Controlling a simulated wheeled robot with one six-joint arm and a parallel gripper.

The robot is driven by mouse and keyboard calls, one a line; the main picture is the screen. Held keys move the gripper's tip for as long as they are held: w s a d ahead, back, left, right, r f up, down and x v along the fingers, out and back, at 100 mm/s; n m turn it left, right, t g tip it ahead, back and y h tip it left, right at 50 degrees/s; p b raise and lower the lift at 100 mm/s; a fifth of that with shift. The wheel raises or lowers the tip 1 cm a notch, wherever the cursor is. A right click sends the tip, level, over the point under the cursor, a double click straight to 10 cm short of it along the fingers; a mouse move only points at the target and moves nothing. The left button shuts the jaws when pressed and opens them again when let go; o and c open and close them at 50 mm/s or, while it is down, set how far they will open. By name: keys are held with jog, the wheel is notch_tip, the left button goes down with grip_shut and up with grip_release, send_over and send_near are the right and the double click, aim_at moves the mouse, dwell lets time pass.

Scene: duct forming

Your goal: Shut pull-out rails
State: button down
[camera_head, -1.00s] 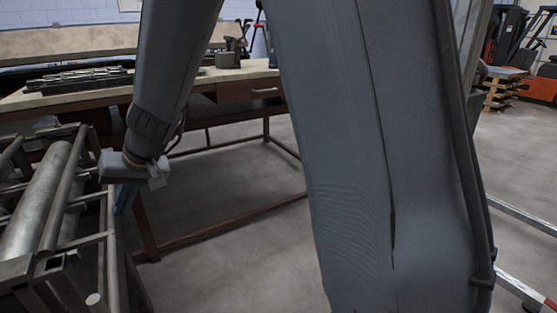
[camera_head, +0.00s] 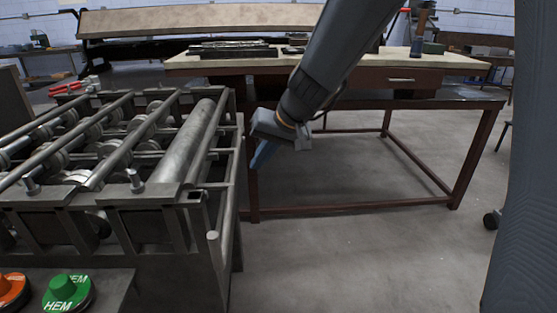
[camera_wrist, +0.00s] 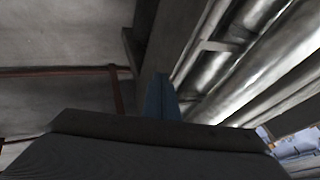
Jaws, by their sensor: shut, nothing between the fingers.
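The forming machine (camera_head: 165,195) stands at the left in the head view, with rollers and long metal bars on its open top. A long rail (camera_head: 229,185) runs along its right side, with a round bar end (camera_head: 213,236) at the near corner. I cannot tell for certain which bars are the pull-out rails, or how far out they are. My gripper (camera_head: 257,163) is just right of the machine's right side, its blue fingers pointing down, shut and empty. In the wrist view the shut fingers (camera_wrist: 161,85) show beside the machine's metal bars (camera_wrist: 240,65); contact cannot be told.
A workbench (camera_head: 340,97) with a drawer and metal parts stands behind my gripper. Open floor (camera_head: 350,255) lies right of the machine. A green button (camera_head: 68,292) and an orange button (camera_head: 12,290) sit on the machine's near panel.

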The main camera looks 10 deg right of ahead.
jog(key=v, duration=1)
jog(key=s+d+f+g+h+p, duration=0.2)
jog(key=s+d+f, duration=0.4)
jog(key=s, duration=0.4)
jog(key=s+d+f+g+h+p, duration=0.2)
jog(key=s+d+f, duration=0.4)
jog(key=s, duration=0.4)
jog(key=shift+f+m+g+h+p, duration=0.35)
jog(key=shift+f+h, duration=0.15)
jog(key=shift+f, duration=0.15)
